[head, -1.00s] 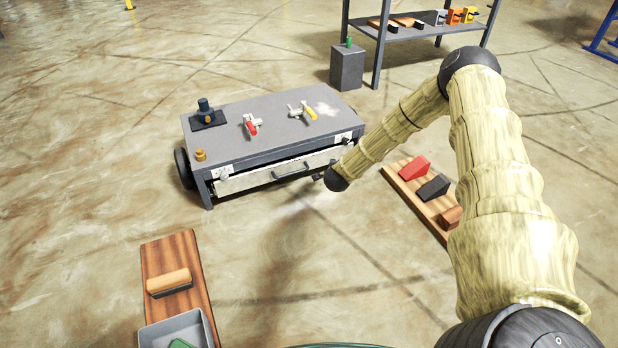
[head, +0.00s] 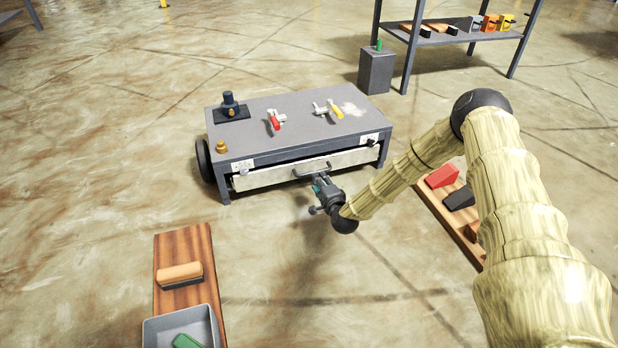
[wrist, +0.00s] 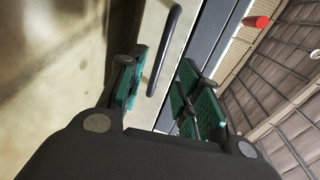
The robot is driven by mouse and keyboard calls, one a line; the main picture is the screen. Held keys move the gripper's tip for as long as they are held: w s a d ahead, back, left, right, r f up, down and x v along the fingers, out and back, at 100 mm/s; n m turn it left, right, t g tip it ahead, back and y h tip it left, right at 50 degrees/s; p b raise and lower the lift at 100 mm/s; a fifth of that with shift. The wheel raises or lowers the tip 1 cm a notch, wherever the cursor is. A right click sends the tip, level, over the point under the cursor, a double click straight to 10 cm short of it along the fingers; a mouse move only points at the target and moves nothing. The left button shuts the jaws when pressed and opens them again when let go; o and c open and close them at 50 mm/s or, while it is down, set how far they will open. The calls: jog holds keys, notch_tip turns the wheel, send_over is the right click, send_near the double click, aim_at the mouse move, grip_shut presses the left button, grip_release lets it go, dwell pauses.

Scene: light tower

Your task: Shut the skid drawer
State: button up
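The skid drawer (head: 265,178) has a pale front with a dark bar handle (head: 313,168) at its middle. It sits under the grey skid top (head: 290,128); a dark gap shows above its front, which appears to stand slightly out. My gripper (head: 320,184) is just in front of the handle. In the wrist view my gripper (wrist: 162,88) is open, its green-padded fingers apart. The handle (wrist: 168,45) shows between the fingers; I cannot tell whether it touches them. The drawer front (wrist: 187,25) is pale behind it.
Red (head: 275,121) and yellow-handled (head: 335,110) valves sit on the skid top. A wooden board (head: 182,245) with a brush and a grey bin (head: 150,335) are at front left. Another board (head: 432,205) with wedges lies at right. The floor before the drawer is clear.

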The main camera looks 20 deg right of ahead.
aim_at(313, 172)
jog(key=b+x, duration=0.3)
jog(key=x, duration=0.4)
jog(key=shift+w, duration=0.25)
grip_shut()
